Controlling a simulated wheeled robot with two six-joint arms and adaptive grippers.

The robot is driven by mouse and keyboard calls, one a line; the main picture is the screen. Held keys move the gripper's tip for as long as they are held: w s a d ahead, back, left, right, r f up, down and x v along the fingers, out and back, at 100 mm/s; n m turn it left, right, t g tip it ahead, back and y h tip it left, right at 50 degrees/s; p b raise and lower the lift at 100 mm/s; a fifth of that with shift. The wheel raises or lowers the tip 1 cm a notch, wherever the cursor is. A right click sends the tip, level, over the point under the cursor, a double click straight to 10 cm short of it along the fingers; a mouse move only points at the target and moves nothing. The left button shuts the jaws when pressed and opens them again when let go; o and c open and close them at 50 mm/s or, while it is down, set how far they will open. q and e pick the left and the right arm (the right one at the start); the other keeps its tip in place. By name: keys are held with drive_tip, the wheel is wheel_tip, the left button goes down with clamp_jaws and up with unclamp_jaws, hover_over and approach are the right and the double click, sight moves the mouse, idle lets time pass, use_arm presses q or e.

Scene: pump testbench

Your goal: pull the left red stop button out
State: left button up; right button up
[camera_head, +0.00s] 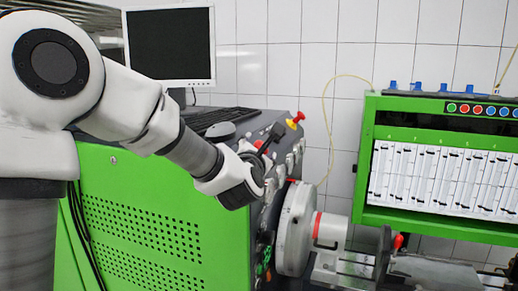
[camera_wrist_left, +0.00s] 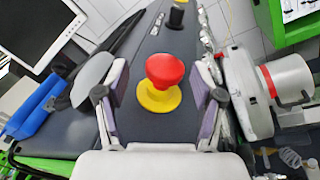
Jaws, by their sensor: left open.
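In the left wrist view, a red mushroom stop button (camera_wrist_left: 165,70) on a yellow round base (camera_wrist_left: 159,97) stands on the dark console top. My left gripper (camera_wrist_left: 161,78) is open, with one finger on each side of the button. Gaps show between both fingers and the red cap, so it is not gripped. In the head view, my left gripper (camera_head: 268,148) is over the console's right edge, and a small bit of red (camera_head: 260,144) shows beside it. Another red button with a yellow base (camera_head: 296,119) stands farther along. My right gripper is not in view.
A monitor (camera_head: 170,45), keyboard (camera_head: 217,118) and mouse (camera_head: 220,131) are on the green console (camera_head: 150,225). A round grey machine part (camera_head: 295,230) stands to the right of the gripper. A green panel frame (camera_head: 369,160) stands farther right.

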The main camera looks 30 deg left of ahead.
use_arm(q)
drive_tip(key=w, duration=0.1)
drive_tip(key=w+a+f, duration=0.1)
drive_tip(key=w, duration=0.1)
drive_tip(key=shift+w+a+f, duration=0.1)
drive_tip(key=shift+a+f, duration=0.05)
drive_tip(key=shift+s+d+r, duration=0.2)
drive_tip(key=shift+s+d, duration=0.05)
drive_tip(key=shift+c, duration=1)
drive_tip(key=shift+s+d+r, duration=0.1)
drive_tip(key=shift+s+r, duration=0.05)
drive_tip(key=shift+s, duration=0.2)
drive_tip(key=c, duration=0.5)
clamp_jaws()
drive_tip(key=shift+d+r+b, duration=0.2)
drive_tip(key=shift+b, duration=0.55)
drive_tip(key=shift+d+r, duration=0.2)
drive_tip(key=shift+r, duration=0.1)
drive_tip(key=shift+w+d+r, duration=0.1)
drive_tip(key=shift+r, duration=0.1)
drive_tip(key=shift+o, duration=1.4)
unclamp_jaws()
drive_tip(key=o, duration=0.4)
drive_tip(key=shift+w, duration=0.1)
drive_tip(key=shift+w+f, duration=0.2)
drive_tip(key=shift+f, duration=0.05)
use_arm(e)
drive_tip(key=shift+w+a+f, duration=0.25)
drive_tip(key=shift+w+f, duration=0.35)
